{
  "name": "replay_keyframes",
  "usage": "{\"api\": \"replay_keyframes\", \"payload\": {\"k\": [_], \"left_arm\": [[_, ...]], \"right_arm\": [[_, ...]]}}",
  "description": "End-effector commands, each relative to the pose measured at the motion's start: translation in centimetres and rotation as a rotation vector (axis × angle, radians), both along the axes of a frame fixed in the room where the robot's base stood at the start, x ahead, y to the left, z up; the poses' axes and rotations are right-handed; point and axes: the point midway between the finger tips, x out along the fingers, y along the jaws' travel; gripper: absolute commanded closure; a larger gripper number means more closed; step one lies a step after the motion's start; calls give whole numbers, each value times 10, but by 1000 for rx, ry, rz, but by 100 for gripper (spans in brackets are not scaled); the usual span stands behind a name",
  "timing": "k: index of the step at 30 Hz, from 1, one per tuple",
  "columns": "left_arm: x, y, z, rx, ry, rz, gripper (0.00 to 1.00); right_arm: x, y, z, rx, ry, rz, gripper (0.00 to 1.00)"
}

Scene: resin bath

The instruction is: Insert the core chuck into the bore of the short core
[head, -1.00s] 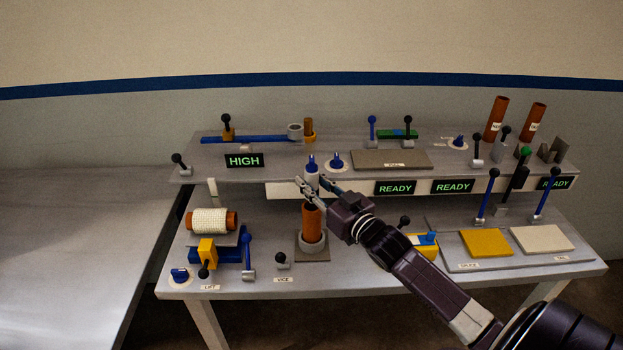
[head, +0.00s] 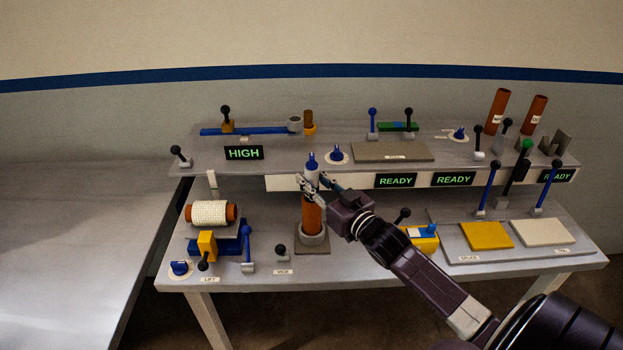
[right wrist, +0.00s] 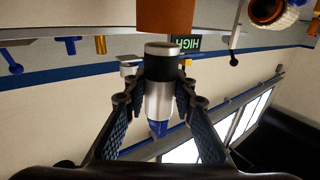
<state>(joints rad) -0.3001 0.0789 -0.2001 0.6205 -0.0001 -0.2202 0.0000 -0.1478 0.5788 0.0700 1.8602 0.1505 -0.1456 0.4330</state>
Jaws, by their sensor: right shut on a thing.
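The short core (head: 312,215) is an orange-brown tube standing upright in a grey ring on a plate at the bench front. My right gripper (head: 311,187) is shut on the core chuck (head: 311,172), which has a blue tip, a silver body and a dark band (right wrist: 158,100). The chuck is upright above the core and roughly in line with it. In the right wrist view a narrow gap seems to part them. The fingers hide the core's mouth in the head view. My left gripper is not in view.
A raised shelf (head: 460,160) with HIGH and READY signs runs behind the core. A wound white roll (head: 209,213) lies to the left, near a yellow block (head: 207,244) and levers. Yellow (head: 486,236) and white pads lie to the right. The left table (head: 70,240) is bare.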

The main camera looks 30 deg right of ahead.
Motion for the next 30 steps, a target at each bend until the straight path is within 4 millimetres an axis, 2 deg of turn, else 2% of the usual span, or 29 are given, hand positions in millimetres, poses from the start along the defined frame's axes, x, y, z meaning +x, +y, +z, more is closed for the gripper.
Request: {"api": "replay_keyframes", "payload": {"k": [30], "left_arm": [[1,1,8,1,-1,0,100]], "right_arm": [[0,0,1,1,-3,1,100]]}}
